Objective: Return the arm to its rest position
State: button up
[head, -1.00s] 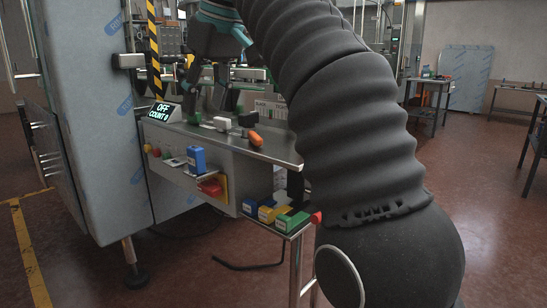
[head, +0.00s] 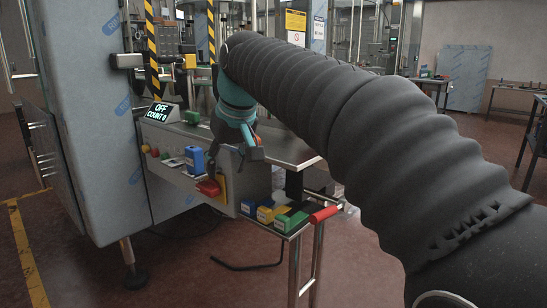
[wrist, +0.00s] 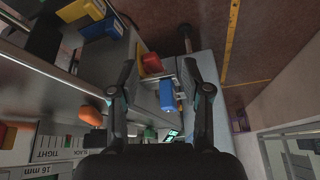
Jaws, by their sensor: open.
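My arm (head: 340,110), in a ribbed black sleeve, reaches from the lower right across the head view. My gripper (head: 232,165) has teal links and dark fingers and hangs in front of the machine's panel, to the right of the blue padlock-like block. In the wrist view my gripper (wrist: 160,68) is open, its fingers wide apart with nothing held. Between and beyond them show the blue block (wrist: 167,95) and a red switch (wrist: 152,63). The head view shows the blue block (head: 194,159) and red switch (head: 208,188) too. Whether the fingers touch anything is unclear.
A metal worktop (head: 288,150) lies behind my gripper. An orange item (wrist: 90,115) shows in the wrist view. Blue, yellow and green boxes (head: 290,221) sit on a low shelf by a red handle (head: 324,213). A display (head: 160,112) reads OFF, COUNT 0.

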jog(key=s+d+f+m+t+h, duration=0.1)
jog(key=s+d+f+m+h, duration=0.2)
jog(key=s+d+f, duration=1.9)
jog(key=shift+s+d+m+t, duration=0.3)
jog(key=shift+s+d+m, duration=0.55)
jog(key=shift+d+m, duration=0.85)
